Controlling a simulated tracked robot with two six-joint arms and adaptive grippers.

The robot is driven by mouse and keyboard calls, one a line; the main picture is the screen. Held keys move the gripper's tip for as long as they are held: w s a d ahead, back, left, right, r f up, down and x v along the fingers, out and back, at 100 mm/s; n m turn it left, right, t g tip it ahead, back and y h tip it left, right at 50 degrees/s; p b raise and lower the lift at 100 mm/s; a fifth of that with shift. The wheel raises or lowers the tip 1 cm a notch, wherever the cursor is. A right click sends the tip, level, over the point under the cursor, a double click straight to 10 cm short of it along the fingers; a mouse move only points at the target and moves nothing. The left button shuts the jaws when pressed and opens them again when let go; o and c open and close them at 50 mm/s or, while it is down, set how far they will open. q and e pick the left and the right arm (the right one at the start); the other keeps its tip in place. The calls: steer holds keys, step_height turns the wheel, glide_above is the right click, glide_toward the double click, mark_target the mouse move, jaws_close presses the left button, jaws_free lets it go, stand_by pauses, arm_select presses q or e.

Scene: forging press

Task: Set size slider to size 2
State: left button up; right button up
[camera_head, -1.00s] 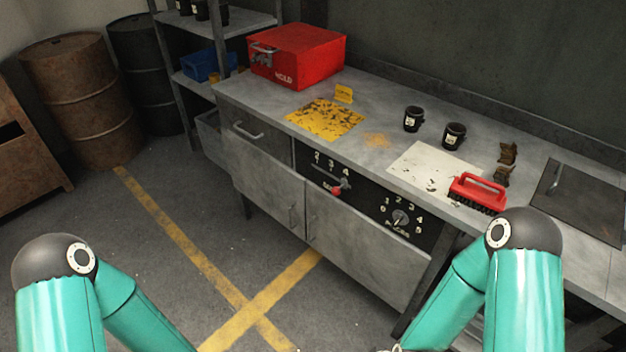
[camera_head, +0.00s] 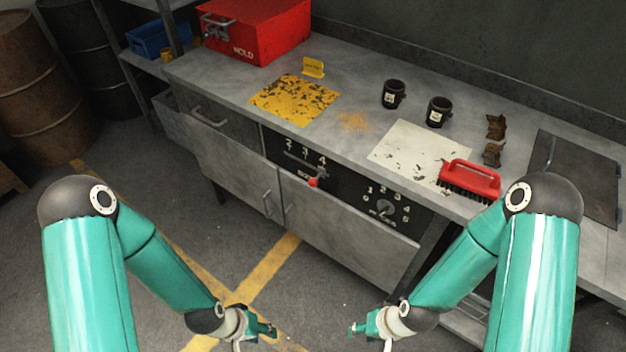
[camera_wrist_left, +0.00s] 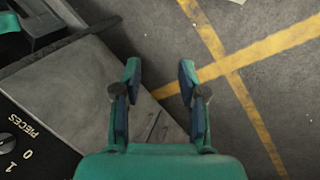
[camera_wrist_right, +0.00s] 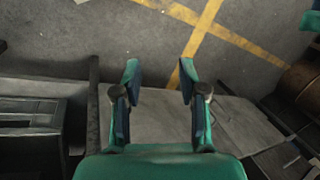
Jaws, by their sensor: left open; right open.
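The size slider is a red knob (camera_head: 313,182) on a black panel (camera_head: 283,150) in the front of the grey workbench, with the numbers 2, 3 and 4 above its slot. The knob sits toward the right end of the slot, near the 4; its exact setting is hard to tell. My left gripper (camera_head: 268,332) is open and empty, low in front of the bench and below the slider. My right gripper (camera_head: 362,330) is open and empty, to the right of the left one. Both wrist views show spread fingers with nothing between them; the slider is in neither.
A pieces dial (camera_head: 385,207) is right of the slider and partly shows in the left wrist view (camera_wrist_left: 18,135). On the bench are a red mold box (camera_head: 255,30), two black cups (camera_head: 394,94) and a red brush (camera_head: 470,180). The floor before the bench is clear.

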arm_select(q)
steer(key=shift+o, duration=1.3)
steer(key=shift+w, duration=0.2)
arm_select(e)
steer(key=o, duration=0.3)
steer(key=shift+f, duration=0.1)
steer(key=o, duration=0.8)
step_height(320, 180, down, 4)
steer(key=b, duration=0.4)
steer(key=shift+f+b, duration=0.25)
steer(key=shift+b, duration=0.15)
step_height(320, 180, down, 3)
steer(key=b, duration=0.3)
steer(key=shift+f, duration=0.1)
arm_select(q)
steer(key=m+t+h+b, duration=0.9)
steer(key=t+b, duration=0.3)
steer(key=b, duration=0.5)
glide_toward(313, 181)
steer(key=x, duration=0.3)
steer(key=b+x, duration=0.1)
steer(key=x, duration=0.3)
steer(key=f+x, duration=0.1)
steer(key=x, duration=0.2)
steer(key=shift+w+f, duration=0.1)
steer(key=shift+w, duration=0.3)
arm_select(e)
step_height(313, 181, down, 18)
steer(key=shift+w+f, duration=0.1)
